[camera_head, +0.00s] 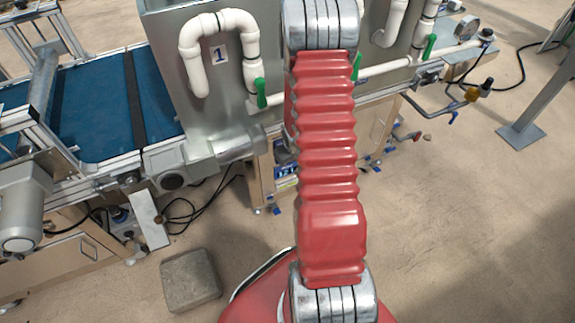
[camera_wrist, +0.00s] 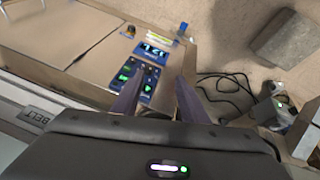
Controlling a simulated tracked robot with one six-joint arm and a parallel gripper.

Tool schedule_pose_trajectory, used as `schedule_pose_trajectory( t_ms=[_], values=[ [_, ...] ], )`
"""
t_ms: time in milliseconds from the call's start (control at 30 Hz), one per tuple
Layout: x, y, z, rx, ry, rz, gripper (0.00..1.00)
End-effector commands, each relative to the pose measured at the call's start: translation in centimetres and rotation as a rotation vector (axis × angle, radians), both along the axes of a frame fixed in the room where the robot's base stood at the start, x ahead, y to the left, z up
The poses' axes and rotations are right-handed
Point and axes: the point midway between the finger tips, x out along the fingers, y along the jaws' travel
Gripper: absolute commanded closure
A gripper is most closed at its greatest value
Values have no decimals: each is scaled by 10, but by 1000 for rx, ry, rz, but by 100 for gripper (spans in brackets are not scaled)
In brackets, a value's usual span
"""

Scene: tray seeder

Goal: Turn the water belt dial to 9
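My gripper (camera_wrist: 162,76) shows in the wrist view with its two dark fingers apart and nothing between them. Beyond the fingertips is a blue control panel (camera_wrist: 147,66) with a lit display and several buttons; its digits are too small to read surely. No dial can be made out clearly in either view. In the head view my red arm covers the middle, and my gripper is hidden; a blue panel (camera_head: 285,172) shows partly beside the arm.
The seeder's metal housing (camera_head: 165,60) carries white pipes (camera_head: 190,62) with green valve handles (camera_head: 261,92). A blue conveyor belt (camera_head: 95,100) lies to the left. A stone block (camera_head: 190,280) and black cables (camera_head: 195,208) are on the floor. Open floor lies to the right.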

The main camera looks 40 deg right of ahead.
Motion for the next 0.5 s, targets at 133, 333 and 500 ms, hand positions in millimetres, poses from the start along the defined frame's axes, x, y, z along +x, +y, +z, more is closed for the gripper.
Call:
schedule_pose_trajectory(
  t_ms=[133, 333, 500],
  values=[
    [11, -19, -34, -42, -78, 56, 60],
    [27, -38, -70, -114, -204, 143, 60],
    [34, -49, -99, -177, -316, 205, 60]
  ],
)
